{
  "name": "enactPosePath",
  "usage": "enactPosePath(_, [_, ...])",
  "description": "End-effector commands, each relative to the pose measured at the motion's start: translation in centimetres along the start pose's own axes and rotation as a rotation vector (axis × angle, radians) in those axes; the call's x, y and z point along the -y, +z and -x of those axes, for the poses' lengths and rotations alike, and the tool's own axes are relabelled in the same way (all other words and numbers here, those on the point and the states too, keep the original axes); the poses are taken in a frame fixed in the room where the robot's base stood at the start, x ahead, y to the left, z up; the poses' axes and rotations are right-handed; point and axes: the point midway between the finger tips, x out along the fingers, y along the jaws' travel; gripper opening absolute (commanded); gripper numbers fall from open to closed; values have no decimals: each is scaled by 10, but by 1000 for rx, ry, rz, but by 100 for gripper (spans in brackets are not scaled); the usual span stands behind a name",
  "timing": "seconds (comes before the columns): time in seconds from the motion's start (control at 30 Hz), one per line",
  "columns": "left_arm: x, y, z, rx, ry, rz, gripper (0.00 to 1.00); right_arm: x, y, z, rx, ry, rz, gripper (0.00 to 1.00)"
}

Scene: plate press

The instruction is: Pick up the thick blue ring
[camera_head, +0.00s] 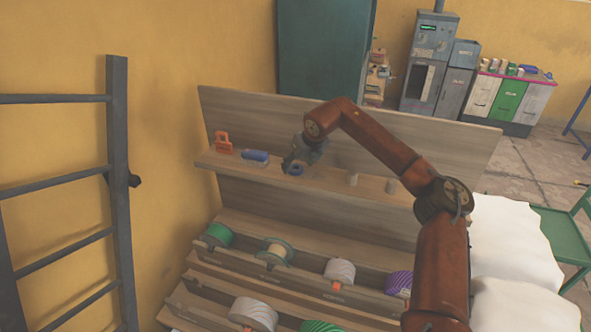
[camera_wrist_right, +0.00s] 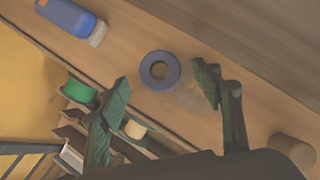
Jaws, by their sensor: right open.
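The thick blue ring (camera_wrist_right: 159,70) lies on the wooden shelf in the right wrist view, its hole facing up. It also shows small in the head view (camera_head: 294,169), just below my right gripper (camera_head: 291,163). In the right wrist view my right gripper (camera_wrist_right: 160,95) is open and empty, with one green-padded finger on each side of the picture. The ring appears beyond the fingertips, roughly between them, and the fingers do not seem to touch it. My left gripper shows in neither view.
Two beige cylinders (camera_head: 352,178) stand to the right. Below, racks hold several spools, including a green one (camera_head: 219,234). A dark ladder (camera_head: 120,180) stands at left.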

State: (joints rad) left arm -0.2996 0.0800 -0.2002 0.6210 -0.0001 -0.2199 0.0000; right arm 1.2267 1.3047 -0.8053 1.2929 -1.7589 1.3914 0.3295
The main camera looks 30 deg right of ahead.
Motion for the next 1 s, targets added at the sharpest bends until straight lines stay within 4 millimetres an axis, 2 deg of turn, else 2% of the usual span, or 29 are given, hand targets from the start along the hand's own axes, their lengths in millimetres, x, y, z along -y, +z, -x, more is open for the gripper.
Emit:
enactPosePath(0.13, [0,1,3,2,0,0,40,0,0,-15,-1,1,-1,59])
enactPosePath(0.4, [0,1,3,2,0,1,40,0,0,-19,0,2,0,59])
enactPosePath(1.0, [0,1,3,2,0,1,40,0,0,-18,0,2,0,18])
